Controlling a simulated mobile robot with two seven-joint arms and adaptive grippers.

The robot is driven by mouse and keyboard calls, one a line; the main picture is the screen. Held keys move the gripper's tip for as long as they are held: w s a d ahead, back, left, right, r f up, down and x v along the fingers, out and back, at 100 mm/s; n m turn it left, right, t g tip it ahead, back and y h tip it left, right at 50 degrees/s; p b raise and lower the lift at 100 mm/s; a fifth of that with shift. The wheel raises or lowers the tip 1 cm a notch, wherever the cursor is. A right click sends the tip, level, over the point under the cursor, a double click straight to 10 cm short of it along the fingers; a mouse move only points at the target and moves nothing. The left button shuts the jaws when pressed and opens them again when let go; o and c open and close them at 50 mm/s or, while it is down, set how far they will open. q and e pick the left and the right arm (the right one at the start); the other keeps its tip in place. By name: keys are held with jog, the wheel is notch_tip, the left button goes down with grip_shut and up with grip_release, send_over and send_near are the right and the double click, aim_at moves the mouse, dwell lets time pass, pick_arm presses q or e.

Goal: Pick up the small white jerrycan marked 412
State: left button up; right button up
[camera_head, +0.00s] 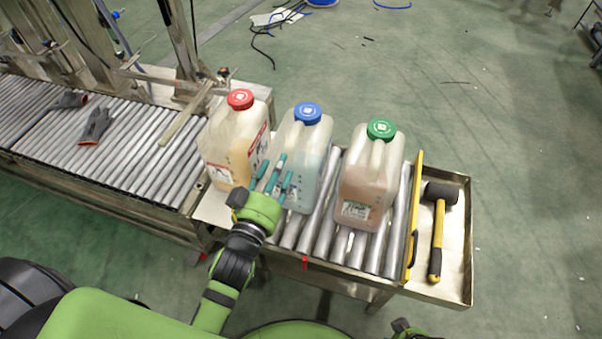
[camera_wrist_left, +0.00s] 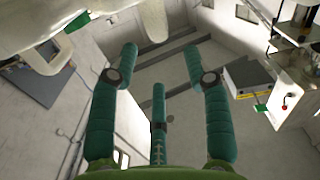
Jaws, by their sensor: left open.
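Three translucent white jerrycans stand upright in a row on the roller table: a red-capped one (camera_head: 235,140) with yellowish contents, a blue-capped one (camera_head: 310,150) with pale blue contents, and a green-capped one (camera_head: 368,185) with brownish-pink contents. Their labels are too small to read, so I cannot tell which is marked 412. My left gripper (camera_head: 276,168), with teal fingers, is open in front of the gap between the red-capped and blue-capped cans, hiding part of their lower sides. In the left wrist view the open fingers (camera_wrist_left: 162,62) have nothing between them. My right gripper does not show.
A yellow level (camera_head: 414,220) and a black-headed mallet (camera_head: 438,225) lie right of the cans, the mallet in a metal tray (camera_head: 462,265). A roller conveyor (camera_head: 60,130) with dark gloves (camera_head: 95,125) extends left. Green floor beyond is mostly clear, with some cables.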

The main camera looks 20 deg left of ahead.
aim_at(295, 129)
pick_arm(q)
jog(key=w, duration=0.6)
jog(key=shift+d+b, duration=0.1)
jog(key=shift+b, duration=0.2)
jog(key=w, duration=0.5)
jog(key=shift+w+d+b, duration=0.1)
jog(key=shift+w+b, duration=0.3)
grip_shut()
jog(key=shift+w+r, duration=0.1)
jog(key=shift+r, duration=0.25)
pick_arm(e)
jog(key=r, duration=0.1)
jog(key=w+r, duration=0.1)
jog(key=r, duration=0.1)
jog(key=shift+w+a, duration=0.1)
